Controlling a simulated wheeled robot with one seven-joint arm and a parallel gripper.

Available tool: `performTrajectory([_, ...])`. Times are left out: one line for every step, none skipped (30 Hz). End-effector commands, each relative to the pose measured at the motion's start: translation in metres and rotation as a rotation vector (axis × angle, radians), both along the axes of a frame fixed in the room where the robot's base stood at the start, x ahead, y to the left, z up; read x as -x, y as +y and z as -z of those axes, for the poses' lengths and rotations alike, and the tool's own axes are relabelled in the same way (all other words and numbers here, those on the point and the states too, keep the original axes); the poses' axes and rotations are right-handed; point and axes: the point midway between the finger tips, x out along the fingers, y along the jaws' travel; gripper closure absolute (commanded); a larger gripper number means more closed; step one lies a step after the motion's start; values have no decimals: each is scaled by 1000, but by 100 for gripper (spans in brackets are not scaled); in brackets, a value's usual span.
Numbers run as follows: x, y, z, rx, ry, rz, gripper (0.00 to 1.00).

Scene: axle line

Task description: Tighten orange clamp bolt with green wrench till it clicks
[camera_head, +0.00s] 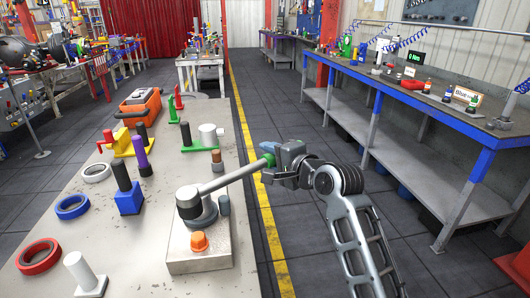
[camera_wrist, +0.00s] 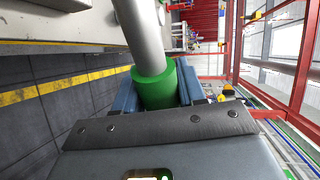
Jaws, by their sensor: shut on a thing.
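The wrench has a long grey shaft (camera_head: 235,176) and a green grip, which shows large in the wrist view (camera_wrist: 155,90). My gripper (camera_head: 271,160) is shut on the green grip, out past the right edge of the near table. The thick round head end of the wrench (camera_head: 188,198) sits over a grey cylinder on a metal block (camera_head: 198,262). The orange clamp bolt (camera_head: 199,241) stands on the same block, in front of the head and apart from it. What lies under the wrench head is hidden.
The near table (camera_head: 137,270) holds red (camera_head: 38,256), blue and white rings, a blue block with a dark post (camera_head: 129,201), a yellow clamp and an orange case (camera_head: 140,104). A blue-edged workbench (camera_head: 440,120) stands at right. The floor between is clear.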

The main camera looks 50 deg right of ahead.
Motion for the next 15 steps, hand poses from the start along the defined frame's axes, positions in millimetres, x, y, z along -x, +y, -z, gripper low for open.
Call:
performTrajectory([0,0,-3,-1,-5,0,100])
performTrajectory([0,0,-3,-1,-5,0,100])
performTrajectory([0,0,-3,-1,-5,0,100])
performTrajectory([0,0,-3,-1,-5,0,100])
performTrajectory([0,0,-3,-1,-5,0,100])
performTrajectory([0,0,-3,-1,-5,0,100])
performTrajectory([0,0,-3,-2,-5,0,100])
performTrajectory([1,0,-4,-2,-5,0,100])
performTrajectory([1,0,-4,-4,-6,-1,100])
performTrajectory([2,0,-5,-6,-6,-3,100])
performTrajectory([2,0,-5,-7,-6,-3,100])
performTrajectory([4,0,-6,-9,-6,-5,100])
performTrajectory([4,0,-1,-9,-6,-5,100])
performTrajectory([3,0,3,-8,-6,-5,100])
performTrajectory([3,0,6,-8,-6,-5,100])
